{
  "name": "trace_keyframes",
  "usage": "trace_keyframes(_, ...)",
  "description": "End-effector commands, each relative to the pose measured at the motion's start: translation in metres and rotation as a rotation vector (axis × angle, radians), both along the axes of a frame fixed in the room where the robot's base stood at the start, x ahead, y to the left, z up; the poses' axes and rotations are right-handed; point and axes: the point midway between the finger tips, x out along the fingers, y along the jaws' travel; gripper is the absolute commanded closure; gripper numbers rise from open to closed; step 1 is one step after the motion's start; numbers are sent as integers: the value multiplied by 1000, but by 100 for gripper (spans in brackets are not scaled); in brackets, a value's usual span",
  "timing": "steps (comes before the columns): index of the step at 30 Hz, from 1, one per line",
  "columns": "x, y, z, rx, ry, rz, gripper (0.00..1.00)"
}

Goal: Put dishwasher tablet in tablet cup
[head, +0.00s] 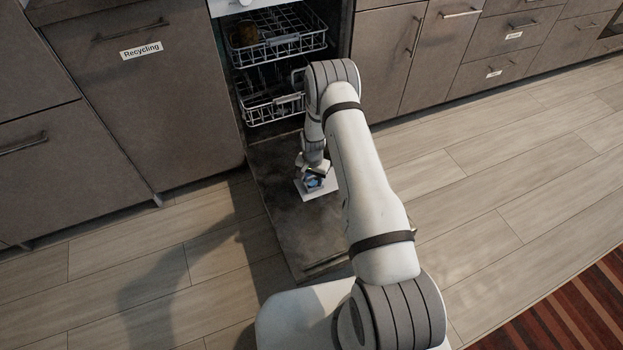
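The dishwasher door (285,215) is folded down flat, low over the floor. A small white piece (331,187) that looks like the tablet cup sits on the door's inner face. A small blue thing (313,184), likely the dishwasher tablet, shows over the white piece. My gripper (314,178) points down right at the blue thing. Its fingers are small, dark and partly hidden by my arm. I cannot tell whether they grip the tablet, or whether the tablet rests in the cup or hangs just above it.
Two wire racks stand behind the door; the upper rack (280,45) holds a brownish item, and the lower rack (270,108) is partly behind my arm. A cabinet labelled Recycling (140,100) is at left. Wood floor (490,190) is clear at right; a striped rug (570,320) lies lower right.

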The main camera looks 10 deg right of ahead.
Motion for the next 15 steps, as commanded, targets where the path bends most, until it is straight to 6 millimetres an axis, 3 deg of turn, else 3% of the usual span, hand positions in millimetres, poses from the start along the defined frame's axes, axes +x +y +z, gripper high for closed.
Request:
trace_keyframes(8,0,0,6,0,0,1,58)
trace_keyframes(15,1,1,51,0,-2,1,58)
